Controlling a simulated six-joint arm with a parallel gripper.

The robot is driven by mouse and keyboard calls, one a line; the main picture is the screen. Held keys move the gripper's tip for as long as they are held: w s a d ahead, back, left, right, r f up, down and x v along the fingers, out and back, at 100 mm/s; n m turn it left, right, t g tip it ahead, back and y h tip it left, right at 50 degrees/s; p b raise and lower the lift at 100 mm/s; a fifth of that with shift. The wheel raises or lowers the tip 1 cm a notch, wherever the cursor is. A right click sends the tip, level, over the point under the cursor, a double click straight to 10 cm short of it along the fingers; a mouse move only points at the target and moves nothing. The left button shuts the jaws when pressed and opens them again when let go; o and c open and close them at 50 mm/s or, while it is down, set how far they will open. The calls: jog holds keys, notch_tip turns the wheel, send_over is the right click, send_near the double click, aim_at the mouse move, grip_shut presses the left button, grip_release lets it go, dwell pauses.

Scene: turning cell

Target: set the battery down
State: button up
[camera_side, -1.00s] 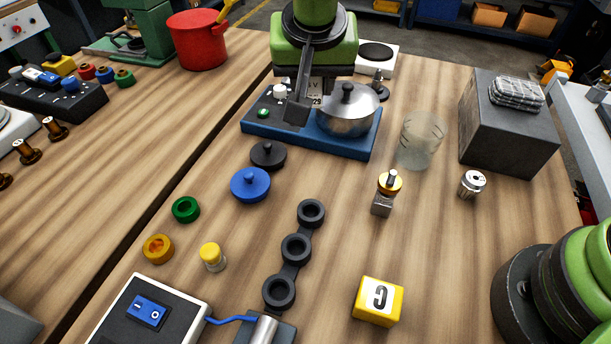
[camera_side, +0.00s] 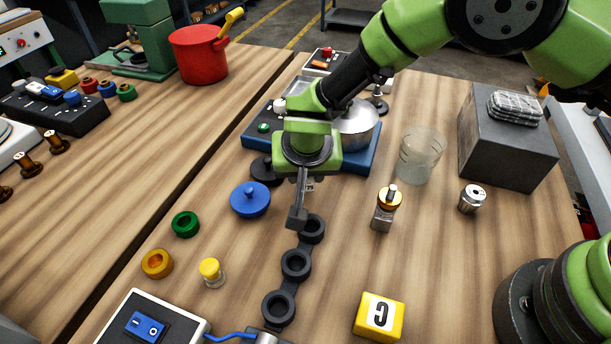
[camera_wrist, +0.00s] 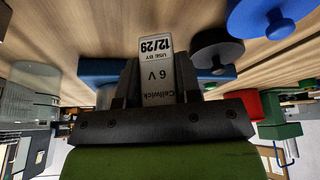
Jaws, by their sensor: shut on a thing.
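My gripper (camera_side: 299,208) is shut on the battery and points down near the far end of a black three-ring holder (camera_side: 296,264). The battery (camera_wrist: 156,68) is a pale block with "Cellwick", "6 V" and "USE BY 12/29" printed on it. It sits between the two dark jaws in the wrist view (camera_wrist: 157,82). In the side view only a small part of it shows behind the jaw. Its underside is hidden there, and I cannot tell its height above the table.
A blue base (camera_side: 357,162) with a steel pot (camera_side: 358,125) stands behind. A black knob-topped disc (camera_side: 264,170) and a blue one (camera_side: 250,200) lie left. A glass beaker (camera_side: 422,155), brass-topped part (camera_side: 388,198) and yellow block (camera_side: 379,316) stand right. Wood between holder and block is clear.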

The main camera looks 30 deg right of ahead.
jog(key=shift+f, duration=0.95)
jog(key=shift+f, duration=0.1)
jog(key=o, duration=1)
jog(key=shift+c, duration=0.2)
jog(key=v, duration=1.2)
